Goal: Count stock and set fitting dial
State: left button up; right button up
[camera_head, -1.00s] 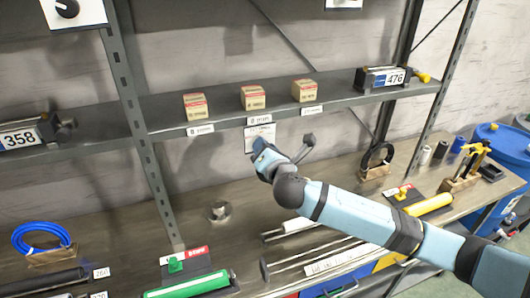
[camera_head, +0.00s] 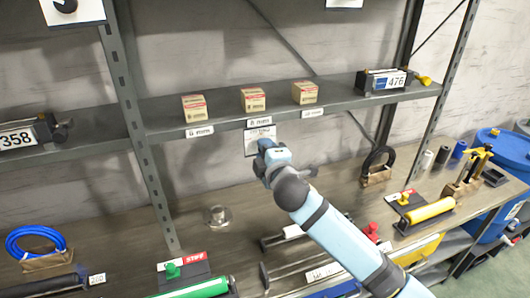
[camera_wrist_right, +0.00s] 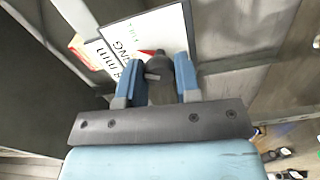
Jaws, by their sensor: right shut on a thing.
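A white dial plate (camera_head: 251,146) hangs below the shelf edge, under the middle box. My right gripper (camera_head: 268,150) is in front of it. In the right wrist view the plate (camera_wrist_right: 165,28) carries upside-down print, partly hidden. There the blue fingers of my right gripper (camera_wrist_right: 158,72) are shut on a dark round knob (camera_wrist_right: 160,90) with a red mark beside it. The stock shows as three small tan boxes, left (camera_head: 195,108), middle (camera_head: 253,99) and right (camera_head: 304,92), standing apart on the shelf. My left gripper is not in view.
The grey shelf (camera_head: 340,95) also holds devices labelled 476 (camera_head: 380,80) and 358 (camera_head: 22,135). Below, the bench (camera_head: 130,222) carries a blue hose coil (camera_head: 38,243), a metal flange (camera_head: 218,217), a green cylinder (camera_head: 195,290) and a yellow cylinder (camera_head: 430,210). A post (camera_head: 135,130) stands left of the boxes.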

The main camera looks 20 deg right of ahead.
jog(key=m, duration=0.5)
jog(key=shift+m, duration=0.3)
dwell(0.4)
jog(key=o, duration=0.9)
jog(key=shift+o, duration=0.2)
jog(key=s+b, duration=0.2)
jog(key=s, duration=1.2)
jog(key=shift+d, duration=0.25)
jog(key=shift+w, duration=0.1)
